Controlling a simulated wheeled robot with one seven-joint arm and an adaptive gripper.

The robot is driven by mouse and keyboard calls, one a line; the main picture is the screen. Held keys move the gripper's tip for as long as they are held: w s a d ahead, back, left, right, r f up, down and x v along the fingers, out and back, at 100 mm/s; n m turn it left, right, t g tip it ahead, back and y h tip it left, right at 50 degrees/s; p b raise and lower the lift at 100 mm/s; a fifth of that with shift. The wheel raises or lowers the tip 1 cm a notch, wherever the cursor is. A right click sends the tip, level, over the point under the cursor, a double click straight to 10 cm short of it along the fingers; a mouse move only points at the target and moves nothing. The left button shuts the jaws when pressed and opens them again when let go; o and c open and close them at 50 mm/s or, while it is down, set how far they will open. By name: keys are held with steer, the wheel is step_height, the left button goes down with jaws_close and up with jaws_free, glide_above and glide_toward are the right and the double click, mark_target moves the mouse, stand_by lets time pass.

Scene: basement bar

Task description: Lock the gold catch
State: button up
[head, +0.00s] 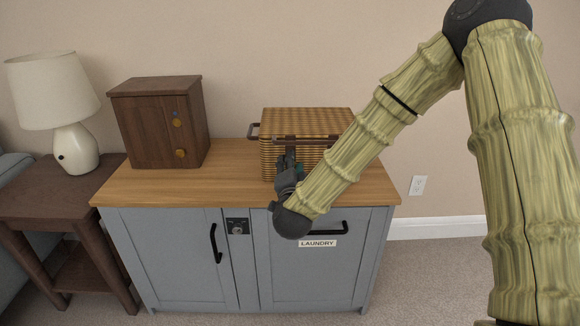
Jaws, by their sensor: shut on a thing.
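A dark brown wooden box (152,130) stands at the left of the counter. My gripper (287,162) is away to the right of the box, at the front of a wicker basket (306,121). It is shut on the basket, near the left end of the brown front handle (312,139). My gripper and arm hide the exact grip and the basket's lower right part.
The wooden counter (228,180) is bare between box and basket. Below it is a grey cabinet (180,250) with black handles and a LAUNDRY label (318,243). A white lamp (75,150) stands on a brown side table (45,200) at left.

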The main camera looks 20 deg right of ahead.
steer(key=m, duration=0.3)
steer(key=shift+f+m, duration=0.15)
steer(key=shift+m, duration=0.25)
steer(key=shift+m+b, duration=0.65)
steer(key=shift+m, duration=1.35)
steer(key=o, duration=1.1)
steer(key=shift+c, duration=0.2)
steer(key=v, duration=1.2)
